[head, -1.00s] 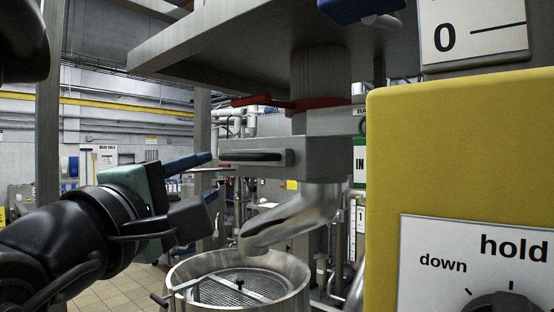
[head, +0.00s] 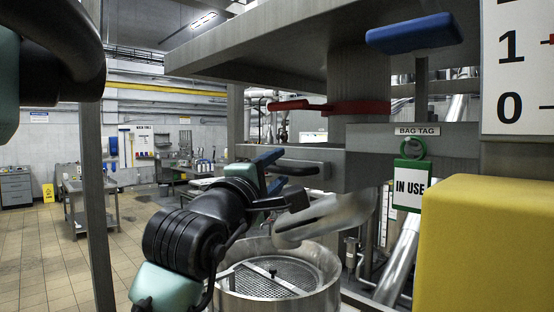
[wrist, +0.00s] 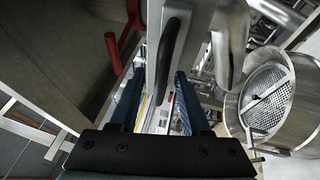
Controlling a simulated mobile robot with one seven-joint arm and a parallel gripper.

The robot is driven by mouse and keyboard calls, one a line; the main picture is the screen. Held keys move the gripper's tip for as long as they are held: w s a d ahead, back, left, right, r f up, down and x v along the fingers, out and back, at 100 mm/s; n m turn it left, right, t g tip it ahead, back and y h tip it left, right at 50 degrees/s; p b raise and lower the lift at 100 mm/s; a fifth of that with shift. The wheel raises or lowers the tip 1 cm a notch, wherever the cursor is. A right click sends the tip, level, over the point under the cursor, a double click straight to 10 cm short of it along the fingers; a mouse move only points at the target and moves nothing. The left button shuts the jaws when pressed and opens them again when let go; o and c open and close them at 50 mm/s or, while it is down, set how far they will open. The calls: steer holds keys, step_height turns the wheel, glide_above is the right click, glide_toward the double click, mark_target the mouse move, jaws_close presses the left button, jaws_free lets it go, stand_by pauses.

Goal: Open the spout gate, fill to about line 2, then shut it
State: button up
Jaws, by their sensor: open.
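The spout gate is a grey block with a black bar handle (head: 302,167); the handle also shows in the wrist view (wrist: 170,52). The metal spout (head: 325,218) slopes down below it, over a round steel vessel (head: 325,292) with a mesh cover (head: 268,285). No flow shows from the spout. My gripper (head: 281,170) is open, its blue fingers at the left end of the handle. In the wrist view the handle's near end lies between the fingers; I cannot tell whether they touch it. A white scale (head: 515,70) shows 0 and 1; line 2 is out of view.
A red lever (head: 303,105) sits above the gate and a blue handle (head: 414,38) above right. A green-framed IN USE tag (head: 410,186) hangs right of the gate. A yellow box (head: 485,245) fills the lower right. Open floor (head: 45,255) lies left.

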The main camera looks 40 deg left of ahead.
steer(key=shift+w, duration=0.15)
jaws_close()
stand_by(1.4)
